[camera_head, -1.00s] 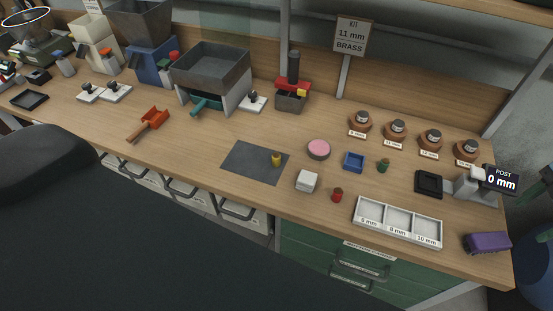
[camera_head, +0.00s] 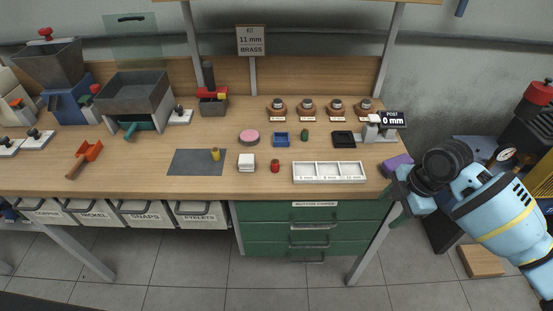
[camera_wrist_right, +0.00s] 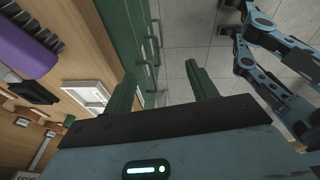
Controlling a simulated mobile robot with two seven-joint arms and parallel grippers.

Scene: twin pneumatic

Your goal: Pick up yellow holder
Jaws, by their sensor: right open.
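The yellow holder (camera_head: 215,154) is a small upright yellow cylinder. It stands on the dark grey mat (camera_head: 190,163) on the bench, near the mat's right side. My right gripper (camera_head: 393,202) is at the bench's right front corner, far to the right of the holder. Its green fingers are apart and empty, and they also show in the right wrist view (camera_wrist_right: 162,88). The holder does not show in the wrist view. My left gripper is not in view.
A purple block (camera_head: 397,165) lies at the bench's right end, close to my right gripper.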

